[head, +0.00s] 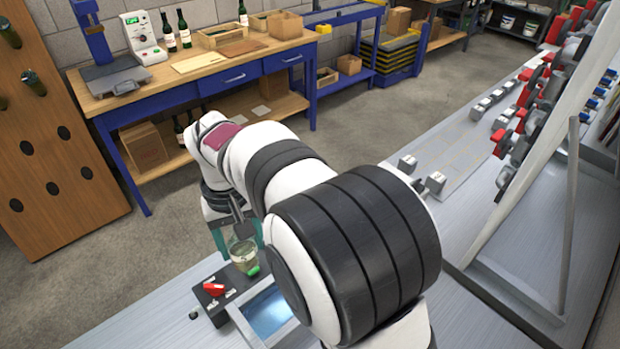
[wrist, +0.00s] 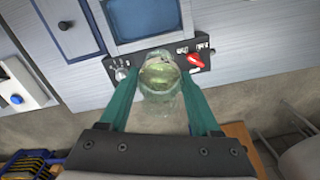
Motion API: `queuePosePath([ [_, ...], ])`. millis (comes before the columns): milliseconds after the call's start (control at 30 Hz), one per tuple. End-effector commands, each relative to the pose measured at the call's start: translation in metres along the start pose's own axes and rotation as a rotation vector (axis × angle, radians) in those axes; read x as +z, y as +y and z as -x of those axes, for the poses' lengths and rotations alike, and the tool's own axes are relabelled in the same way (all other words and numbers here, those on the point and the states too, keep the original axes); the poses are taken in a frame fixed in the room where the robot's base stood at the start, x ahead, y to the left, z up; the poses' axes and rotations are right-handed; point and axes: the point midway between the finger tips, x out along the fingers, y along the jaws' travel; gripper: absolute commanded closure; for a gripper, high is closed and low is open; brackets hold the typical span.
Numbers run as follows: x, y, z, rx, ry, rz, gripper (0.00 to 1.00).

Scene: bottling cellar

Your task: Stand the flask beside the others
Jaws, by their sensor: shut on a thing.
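The flask (head: 243,254) is clear glass with pale yellow-green liquid in it. It also shows in the wrist view (wrist: 161,76), seen from above. My gripper (head: 238,238) has its teal fingers on either side of the flask and is shut on it; in the wrist view the fingers (wrist: 160,92) flank the glass. The flask is in front of a black control panel (head: 229,308) on the metal counter; I cannot tell whether its base touches anything. I cannot make out other flasks in either view.
A red switch (head: 214,289) and a blue screen (head: 268,312) are close to the flask. The metal counter (head: 450,215) runs to the back right, with grey blocks and red-handled fittings. A blue workbench (head: 220,78) with bottles stands across the floor.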

Motion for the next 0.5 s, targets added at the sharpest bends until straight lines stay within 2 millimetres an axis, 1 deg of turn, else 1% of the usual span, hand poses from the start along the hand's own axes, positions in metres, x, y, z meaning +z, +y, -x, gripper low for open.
queuePosePath([
  [33, 0.01, -0.026, -0.018, 0.002, -0.007, 0.057, 1.0],
  [100, 0.025, -0.059, -0.043, 0.002, -0.006, 0.121, 1.0],
  [200, 0.048, -0.094, -0.07, 0.002, -0.004, 0.188, 1.0],
  [333, 0.07, -0.12, -0.091, 0.002, -0.001, 0.237, 1.0],
  [400, 0.076, -0.123, -0.102, 0.002, 0.0, 0.305, 1.0],
  [500, 0.08, -0.125, -0.111, 0.002, 0.001, 0.35, 1.0],
])
